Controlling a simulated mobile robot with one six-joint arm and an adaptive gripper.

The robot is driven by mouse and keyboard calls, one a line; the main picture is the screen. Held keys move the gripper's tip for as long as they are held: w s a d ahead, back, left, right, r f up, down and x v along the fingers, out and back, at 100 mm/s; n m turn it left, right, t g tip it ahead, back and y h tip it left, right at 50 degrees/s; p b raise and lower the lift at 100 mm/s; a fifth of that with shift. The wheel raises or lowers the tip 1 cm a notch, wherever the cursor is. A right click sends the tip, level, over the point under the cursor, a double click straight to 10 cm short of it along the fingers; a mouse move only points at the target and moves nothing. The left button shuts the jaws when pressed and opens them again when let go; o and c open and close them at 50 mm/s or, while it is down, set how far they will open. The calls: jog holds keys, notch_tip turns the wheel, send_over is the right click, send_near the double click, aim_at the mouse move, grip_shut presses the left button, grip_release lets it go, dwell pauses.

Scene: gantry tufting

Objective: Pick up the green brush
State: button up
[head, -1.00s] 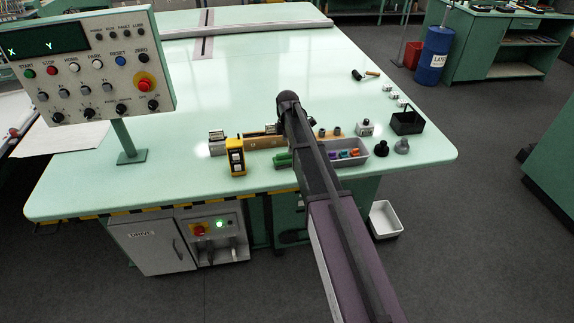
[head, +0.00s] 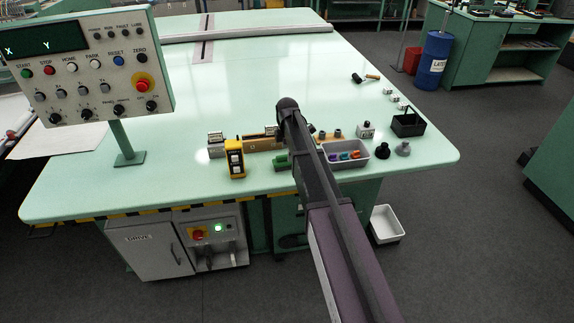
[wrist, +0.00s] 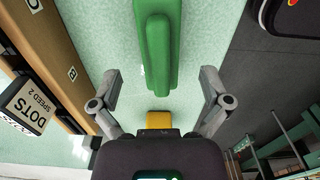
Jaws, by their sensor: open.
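The green brush (head: 281,161) lies on the pale green table (head: 120,190) near its front edge, just left of my arm in the head view. In the wrist view the green brush (wrist: 155,45) runs lengthwise through the top middle. My gripper (wrist: 160,78) is open, with one finger on each side of the brush's line and clear of it. In the head view my arm hides the gripper.
A yellow box (head: 235,160) stands left of the brush, and a wooden strip (head: 262,143) lies behind it. Right of my arm are a grey tray (head: 345,162) with coloured pieces and a black basket (head: 408,123). A control panel (head: 85,65) stands at left.

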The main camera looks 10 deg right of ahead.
jog(key=shift+f+b, duration=1.7)
jog(key=shift+f, duration=0.3)
jog(key=c, duration=1.3)
jog(key=shift+r, duration=0.2)
notch_tip(320, 180, up, 3)
jog(key=p, duration=0.3)
jog(key=shift+f, duration=0.1)
jog(key=s+a+r+p, duration=0.1)
jog(key=s+a+p, duration=0.1)
jog(key=s, duration=1.3)
jog(key=shift+s+a+r, duration=0.4)
jog(key=shift+a, duration=0.05)
